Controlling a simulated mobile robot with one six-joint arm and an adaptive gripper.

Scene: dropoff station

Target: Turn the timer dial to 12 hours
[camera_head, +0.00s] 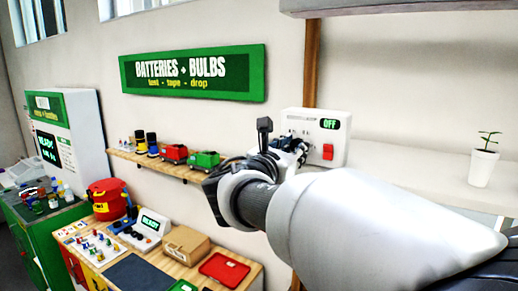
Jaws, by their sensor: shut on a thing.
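A white control panel (338,130) is fixed to the wall at centre right. It has a small display (330,124) reading OFF in green and a red square button (328,152) below it. My gripper (298,148) reaches the left part of the panel, in front of its face. The gripper is small and dark here, and it is shut at the panel. The timer dial is hidden behind my gripper and wrist, so I cannot see its setting. Some printed marks show on the panel above the gripper.
Below, a workbench (213,252) carries a cardboard box (186,244), a red tray (224,268) and a small terminal (153,222). A potted plant (482,166) stands on a white ledge at right.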

